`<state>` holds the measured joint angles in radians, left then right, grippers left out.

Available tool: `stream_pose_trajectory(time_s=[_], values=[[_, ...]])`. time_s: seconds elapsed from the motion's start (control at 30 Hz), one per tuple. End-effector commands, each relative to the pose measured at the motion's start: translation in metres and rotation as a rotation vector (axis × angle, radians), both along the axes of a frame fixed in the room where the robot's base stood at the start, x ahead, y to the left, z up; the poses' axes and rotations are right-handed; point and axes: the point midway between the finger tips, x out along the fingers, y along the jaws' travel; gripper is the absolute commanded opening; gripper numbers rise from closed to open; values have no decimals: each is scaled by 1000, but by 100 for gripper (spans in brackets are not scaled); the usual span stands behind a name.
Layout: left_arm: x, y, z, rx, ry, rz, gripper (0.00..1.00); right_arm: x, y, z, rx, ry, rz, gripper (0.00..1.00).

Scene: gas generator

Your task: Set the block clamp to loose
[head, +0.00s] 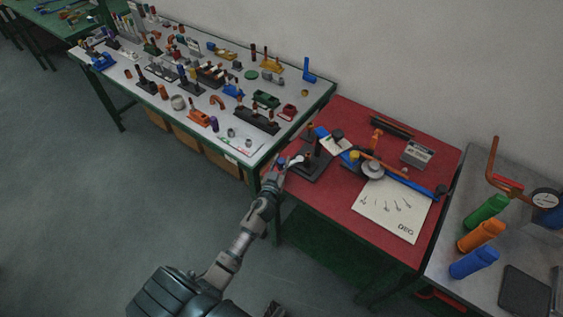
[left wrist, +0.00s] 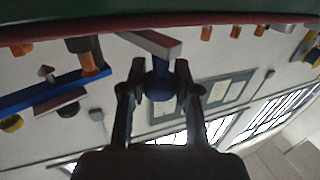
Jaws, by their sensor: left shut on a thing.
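My left gripper (head: 283,164) is at the left edge of the red table. It is shut on a dark blue ball knob (left wrist: 160,83), which sits between the two fingers in the left wrist view. A grey bar (left wrist: 152,43) shows just beside the knob. A dark block fixture with upright posts (head: 312,167) stands right next to the gripper on the table; it looks like the block clamp. The fingers hide part of its handle, and I cannot tell its setting.
The red table (head: 330,218) also carries a long blue bar (head: 408,183), a grey box (head: 416,154) and a white sheet (head: 392,210). A white table (head: 152,108) full of small parts stands left. Bottles (head: 481,236) stand on the grey bench at right.

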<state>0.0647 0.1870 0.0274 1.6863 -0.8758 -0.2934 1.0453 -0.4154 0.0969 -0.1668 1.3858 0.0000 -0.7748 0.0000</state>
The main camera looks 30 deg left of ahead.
Motion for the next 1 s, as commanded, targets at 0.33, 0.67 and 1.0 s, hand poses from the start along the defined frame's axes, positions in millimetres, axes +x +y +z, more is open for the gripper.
stream_pose_trajectory(time_s=[0.33, 0.67, 1.0], values=[[8, 13, 3, 5, 2, -162, 0, -36, -5, -26, -3, 27, 6, 70], [20, 26, 1, 5, 3, -375, 0, -66, -11, -42, -6, 38, 11, 70], [28, 31, 0, 2, 2, -487, 0, -68, -12, -44, -6, 39, 11, 70]])
